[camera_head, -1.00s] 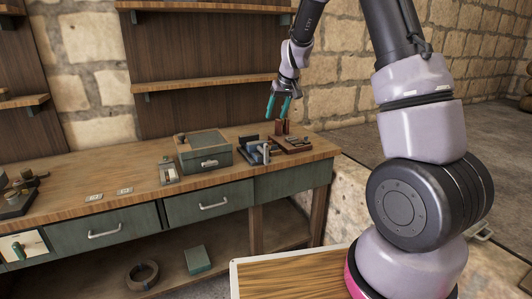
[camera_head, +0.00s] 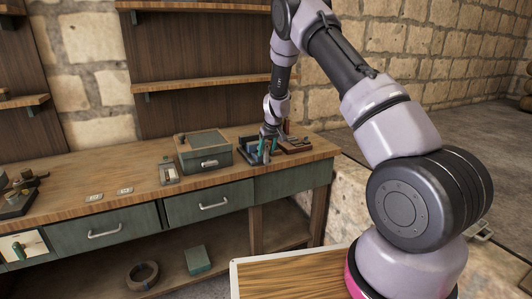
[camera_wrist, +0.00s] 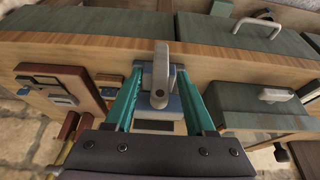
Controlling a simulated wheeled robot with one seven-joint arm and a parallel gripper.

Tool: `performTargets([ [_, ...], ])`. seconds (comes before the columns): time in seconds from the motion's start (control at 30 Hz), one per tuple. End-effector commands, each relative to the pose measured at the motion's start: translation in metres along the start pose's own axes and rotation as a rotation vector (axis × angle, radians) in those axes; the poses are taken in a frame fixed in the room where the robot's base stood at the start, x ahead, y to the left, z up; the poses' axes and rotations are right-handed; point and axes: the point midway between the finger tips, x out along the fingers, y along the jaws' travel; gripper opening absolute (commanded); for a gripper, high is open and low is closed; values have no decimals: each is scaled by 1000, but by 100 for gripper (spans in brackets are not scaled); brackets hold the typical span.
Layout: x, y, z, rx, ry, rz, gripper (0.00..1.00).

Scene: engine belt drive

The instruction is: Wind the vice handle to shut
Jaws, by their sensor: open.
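The vice (camera_head: 251,158) stands near the front edge of the workbench, toward its right end, partly hidden by my gripper in the head view. In the wrist view its blue-grey body (camera_wrist: 168,108) and its light grey handle (camera_wrist: 160,73) lie between my teal fingers. My gripper (camera_wrist: 159,74) is open, one finger on each side of the handle, with the fingers apart from each other. In the head view my gripper (camera_head: 266,149) is down at the vice. I cannot tell whether a finger touches the handle.
A green box (camera_head: 203,152) stands left of the vice on the workbench (camera_head: 120,194). A reddish-brown rack (camera_head: 296,145) stands close on the right. A small gauge-like item (camera_head: 168,173) lies farther left. Drawers with handles line the bench front.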

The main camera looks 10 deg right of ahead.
Motion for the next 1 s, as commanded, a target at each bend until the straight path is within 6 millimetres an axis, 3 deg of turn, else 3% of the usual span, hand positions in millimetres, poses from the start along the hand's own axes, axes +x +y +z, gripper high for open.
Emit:
performTargets([
  [0.13,11,0,0,0,1,0,55],
  [0.43,12,0,0,0,1,0,55],
  [0.57,12,0,0,0,1,0,5],
  [0.6,12,0,0,0,1,0,0],
  [1.0,12,3,0,25,0,-47,0],
])
